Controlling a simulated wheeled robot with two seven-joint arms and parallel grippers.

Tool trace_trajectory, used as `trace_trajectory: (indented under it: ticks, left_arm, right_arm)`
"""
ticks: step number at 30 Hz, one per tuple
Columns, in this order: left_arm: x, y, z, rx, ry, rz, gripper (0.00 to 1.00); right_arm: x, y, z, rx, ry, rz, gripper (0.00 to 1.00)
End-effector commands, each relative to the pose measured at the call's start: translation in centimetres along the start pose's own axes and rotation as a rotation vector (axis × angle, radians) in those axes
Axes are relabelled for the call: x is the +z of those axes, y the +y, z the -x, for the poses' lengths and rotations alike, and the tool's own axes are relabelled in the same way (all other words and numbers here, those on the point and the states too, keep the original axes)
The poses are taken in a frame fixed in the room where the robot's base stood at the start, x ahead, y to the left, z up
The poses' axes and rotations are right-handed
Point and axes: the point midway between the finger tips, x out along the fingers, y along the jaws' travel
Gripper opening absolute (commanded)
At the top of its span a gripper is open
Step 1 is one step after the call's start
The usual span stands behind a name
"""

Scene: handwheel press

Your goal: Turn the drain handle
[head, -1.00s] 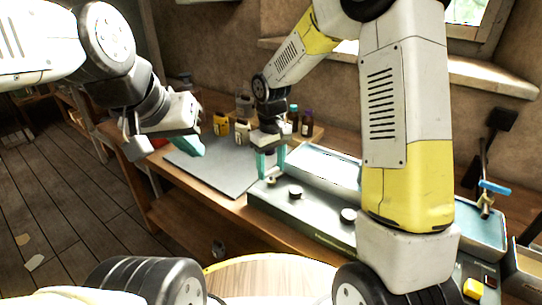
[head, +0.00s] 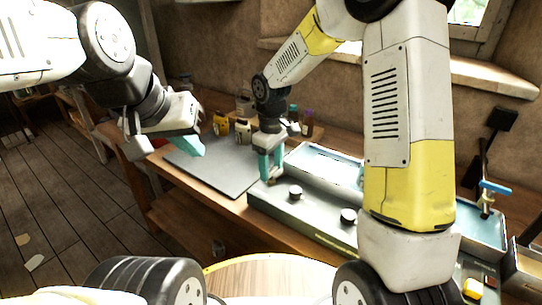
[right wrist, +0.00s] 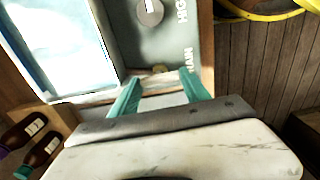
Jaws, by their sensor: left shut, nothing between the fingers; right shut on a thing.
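The grey-green machine panel (head: 318,216) stands on the bench, with dark round knobs on its top. In the right wrist view a small pale handle (right wrist: 159,69) sits at the panel's end, beside lettering that reads "AIN" with its start hidden. My right gripper (head: 271,179) points down at the panel's left end. In the right wrist view its teal fingers (right wrist: 160,80) are on either side of the handle, shut on it. The handle is mostly hidden in the head view. My left gripper (head: 190,146) is shut and empty, above the grey mat's left part.
A water-filled basin (head: 325,165) lies behind the panel. A tap with a blue lever (head: 496,187) stands at the right. The grey mat (head: 226,172) is clear.

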Motion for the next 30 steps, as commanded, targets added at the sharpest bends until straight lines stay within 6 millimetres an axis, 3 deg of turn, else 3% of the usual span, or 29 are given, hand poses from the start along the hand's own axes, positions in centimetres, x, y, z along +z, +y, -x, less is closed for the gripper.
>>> trace_trajectory:
  ticks: [2, 3, 6, 17, 30]
  left_arm:
    - [0.0, 0.0, 0.0, 0.000, 0.000, 0.000, 0.00]
    - [0.0, 0.0, 0.0, 0.000, 0.000, 0.000, 0.00]
    - [0.0, 0.0, 0.0, 0.000, 0.000, 0.000, 0.00]
    - [0.0, 0.0, 0.0, 0.000, 0.000, 0.000, 0.00]
    - [0.0, 0.0, 0.0, 0.000, 0.000, 0.000, 0.00]
  right_arm:
    - [-0.1, 0.1, 0.1, 0.003, 0.003, 0.002, 0.14]
    - [-0.1, 0.1, 0.1, 0.003, 0.003, 0.002, 0.60]
    - [-0.1, 0.1, 0.1, 0.003, 0.002, 0.002, 0.76]
    - [-0.1, 0.1, 0.5, 0.002, 0.002, 0.000, 0.76]
    - [-0.1, 0.1, 7.0, 0.003, 0.003, 0.000, 0.76]
